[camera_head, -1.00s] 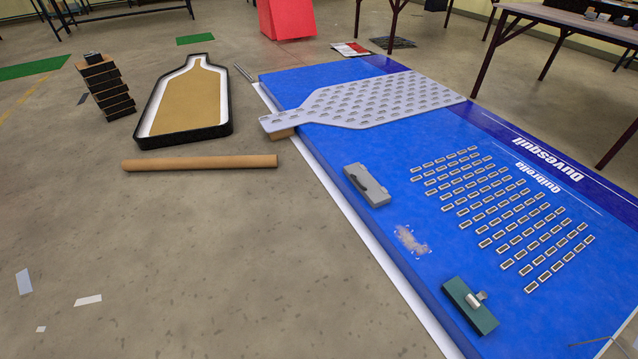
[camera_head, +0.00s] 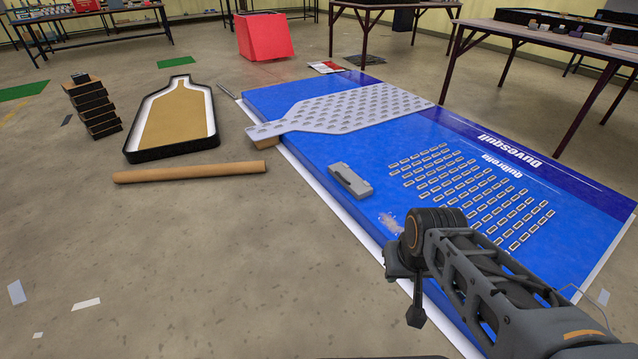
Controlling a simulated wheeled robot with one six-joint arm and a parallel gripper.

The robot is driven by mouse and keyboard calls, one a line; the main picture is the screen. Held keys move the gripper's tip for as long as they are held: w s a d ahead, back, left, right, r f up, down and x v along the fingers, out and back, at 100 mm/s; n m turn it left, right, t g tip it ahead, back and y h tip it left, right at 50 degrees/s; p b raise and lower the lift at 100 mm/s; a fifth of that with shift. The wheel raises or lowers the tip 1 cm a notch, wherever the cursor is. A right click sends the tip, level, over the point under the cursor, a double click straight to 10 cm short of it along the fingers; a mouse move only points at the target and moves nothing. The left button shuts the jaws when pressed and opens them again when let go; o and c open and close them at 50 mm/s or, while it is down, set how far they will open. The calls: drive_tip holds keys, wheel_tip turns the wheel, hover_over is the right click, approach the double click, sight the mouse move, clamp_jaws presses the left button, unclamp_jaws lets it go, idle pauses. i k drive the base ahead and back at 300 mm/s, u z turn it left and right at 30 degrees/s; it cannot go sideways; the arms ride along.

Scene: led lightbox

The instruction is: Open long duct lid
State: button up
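No long duct lid can be made out for certain. A long brown tube (camera_head: 190,172) lies on the floor left of the big blue panel (camera_head: 300,165). A small grey case (camera_head: 350,181) lies shut on the panel near its left edge. My arm reaches in from the lower right over the panel's near part. A dark piece hangs from its end (camera_head: 415,315), beside the panel's left edge. It may be my gripper, but its fingers cannot be told apart. It appears well to the right of the tube and lower in the picture than the case.
A perforated grey bottle-shaped plate (camera_head: 345,108) lies across the panel's far end. A bottle-shaped tray (camera_head: 210,130) and a stack of dark boxes (camera_head: 94,108) stand at left. A red box (camera_head: 264,38) and tables are behind. The floor at lower left is mostly clear.

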sight(342, 169)
drive_tip(key=u, duration=0.3)
drive_tip(key=i, duration=0.45)
drive_tip(key=u, duration=0.9)
drive_tip(key=i, duration=2.05)
drive_tip(key=z, duration=0.9)
drive_tip(key=i, duration=0.4)
drive_tip(key=z, duration=0.3)
